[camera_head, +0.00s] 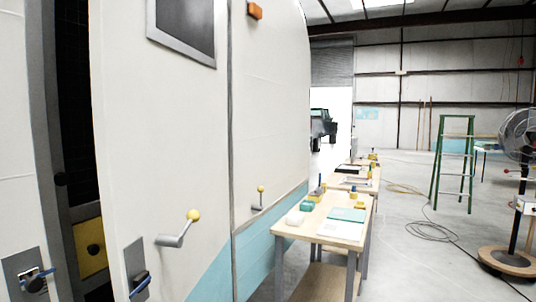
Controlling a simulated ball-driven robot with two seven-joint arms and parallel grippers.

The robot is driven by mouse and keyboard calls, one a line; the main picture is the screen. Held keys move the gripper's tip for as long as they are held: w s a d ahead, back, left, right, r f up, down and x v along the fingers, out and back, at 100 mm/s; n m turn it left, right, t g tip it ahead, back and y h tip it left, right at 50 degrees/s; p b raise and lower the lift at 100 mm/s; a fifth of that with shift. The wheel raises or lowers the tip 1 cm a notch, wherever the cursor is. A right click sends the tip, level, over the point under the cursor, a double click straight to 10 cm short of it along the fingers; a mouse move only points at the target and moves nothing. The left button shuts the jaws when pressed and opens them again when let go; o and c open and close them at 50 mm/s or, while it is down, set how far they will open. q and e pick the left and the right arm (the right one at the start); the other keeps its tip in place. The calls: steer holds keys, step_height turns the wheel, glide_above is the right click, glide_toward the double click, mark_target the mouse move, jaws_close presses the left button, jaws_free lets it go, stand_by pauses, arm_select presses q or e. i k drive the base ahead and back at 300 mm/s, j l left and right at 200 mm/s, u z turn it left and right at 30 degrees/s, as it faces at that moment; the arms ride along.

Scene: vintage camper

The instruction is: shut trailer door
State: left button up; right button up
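The white trailer door (160,130) stands partly open on the left. A dark gap (75,110) shows between its left edge and the white trailer wall (18,130). The door has a grey-framed window (185,28) and a grey crank handle with a yellow knob (178,232). A black latch with a blue part (140,283) sits on a grey plate low at the door's left edge. A similar latch (38,280) sits on the wall across the gap. Neither of my grippers is in view.
A second crank handle (257,199) is on the trailer side right of the door. A wooden workbench (298,227) with small items stands close by. A green stepladder (455,160), a fan (520,135) and a floor cable (430,232) lie further right, with open floor between.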

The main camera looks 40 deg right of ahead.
mark_target(159, 75)
steer(key=z, duration=0.95)
